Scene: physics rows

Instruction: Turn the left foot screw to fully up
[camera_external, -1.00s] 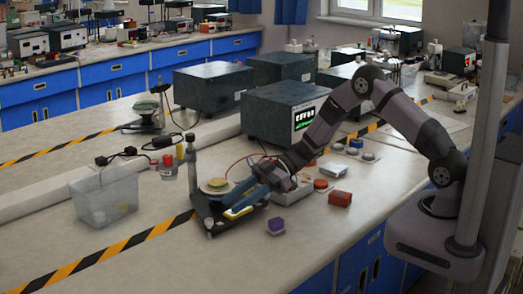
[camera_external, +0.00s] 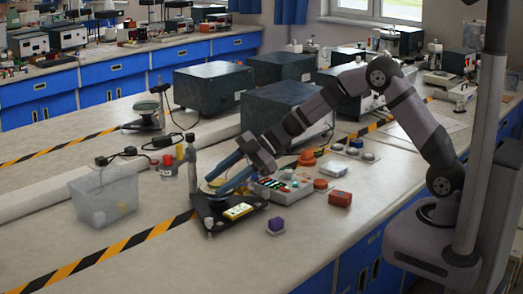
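The instrument has a dark base plate (camera_external: 222,218) on the bench, with a grey upright post (camera_external: 191,165) at its back left and a lit yellow panel (camera_external: 238,211) on top. A small pale foot screw (camera_external: 209,224) shows at its front left corner; its height setting is too small to read. My gripper (camera_external: 214,186) has two blue fingers spread apart, pointing down left over the back of the instrument. A round yellowish pan (camera_external: 216,184) is partly hidden by the fingers; I cannot tell whether they touch it. The gripper is away from the front left screw.
A purple block (camera_external: 276,226) and a red block (camera_external: 340,198) lie to the right. A control box (camera_external: 284,186) with lit indicators stands behind them. A clear bin (camera_external: 105,197) is at left. A large dark instrument case (camera_external: 277,113) stands behind my arm.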

